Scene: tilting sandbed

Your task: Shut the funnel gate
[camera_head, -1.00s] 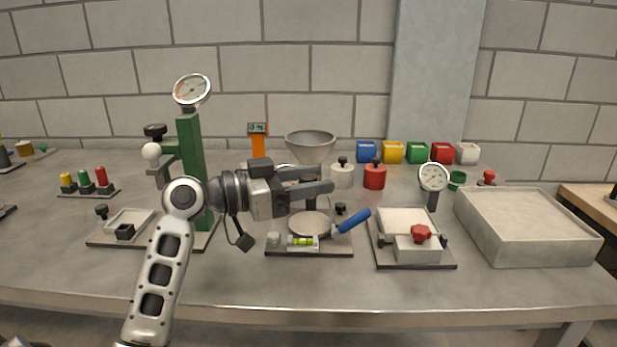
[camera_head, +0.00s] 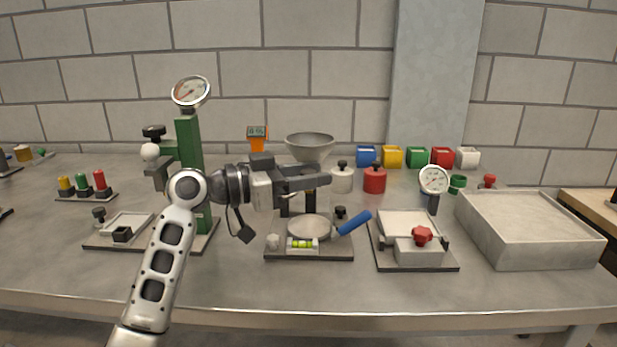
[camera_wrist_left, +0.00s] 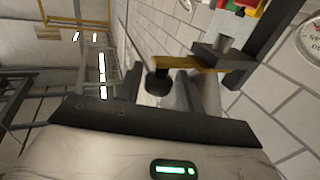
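The grey funnel (camera_head: 310,142) stands upright at the back of a small stand in the head view. My left gripper (camera_head: 328,182) is just below and in front of it, hiding most of its spout. In the left wrist view a brass bar (camera_wrist_left: 186,62) sticks out of a dark block (camera_wrist_left: 222,54) and ends in a black knob (camera_wrist_left: 157,84); it looks like the funnel gate's slide. The left gripper in that view (camera_wrist_left: 158,92) has its fingers apart, with the knob showing between them. I cannot tell whether they touch it. My right gripper is in neither view.
Below the gripper are a round pan (camera_head: 309,228), a spirit level (camera_head: 302,244) and a blue handle (camera_head: 355,222). A green gauge post (camera_head: 190,140) stands close on the left. White (camera_head: 342,180) and red (camera_head: 374,181) weights stand at the right behind.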

